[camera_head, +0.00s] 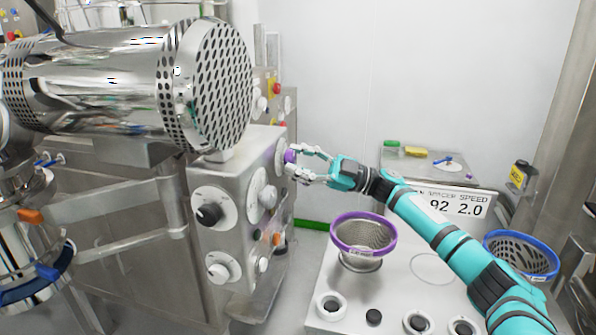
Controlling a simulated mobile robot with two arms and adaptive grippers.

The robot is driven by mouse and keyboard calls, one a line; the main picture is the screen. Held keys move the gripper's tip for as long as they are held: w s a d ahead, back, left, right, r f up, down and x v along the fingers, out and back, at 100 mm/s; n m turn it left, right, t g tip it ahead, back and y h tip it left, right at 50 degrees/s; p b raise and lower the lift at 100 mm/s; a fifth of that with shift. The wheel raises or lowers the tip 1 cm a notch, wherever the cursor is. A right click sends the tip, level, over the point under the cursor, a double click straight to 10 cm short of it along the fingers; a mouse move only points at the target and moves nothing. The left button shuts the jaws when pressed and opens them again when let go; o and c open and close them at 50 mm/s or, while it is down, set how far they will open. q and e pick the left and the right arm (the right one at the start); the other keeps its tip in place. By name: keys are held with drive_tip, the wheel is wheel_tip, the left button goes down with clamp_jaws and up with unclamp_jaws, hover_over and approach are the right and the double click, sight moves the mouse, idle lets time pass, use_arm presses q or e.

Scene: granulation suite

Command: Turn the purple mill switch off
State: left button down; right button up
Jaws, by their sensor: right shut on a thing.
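The purple mill switch (290,156) sits on a round white plate on the right-hand side of the steel mill's control box (240,172). My right gripper (296,162) reaches in from the right and is shut on the purple switch, with a finger on either side of it. The fingers partly cover the switch, and its exact turn angle is too small to tell. My left gripper is not in view.
Several other knobs, including a black one (209,214), are on the control box. A blue-rimmed sieve (522,256) is at right.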

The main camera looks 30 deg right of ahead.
drive_tip(key=shift+w+d+r+n+g+h+b, duration=0.2)
drive_tip(key=shift+n+g, duration=0.45)
drive_tip(key=shift+n, duration=1.25)
drive_tip(key=shift+s+a+r+n+g+h+b, duration=0.15)
drive_tip(key=shift+n+g+h, duration=0.4)
drive_tip(key=shift+n, duration=1.35)
drive_tip(key=shift+w+d+n+g+h+b, duration=0.15)
drive_tip(key=shift+n+g, duration=0.65)
drive_tip(key=shift+n, duration=1.1)
drive_tip(key=shift+s, duration=0.1)
drive_tip(key=o, duration=1.1)
drive_tip(key=shift+o, duration=0.2)
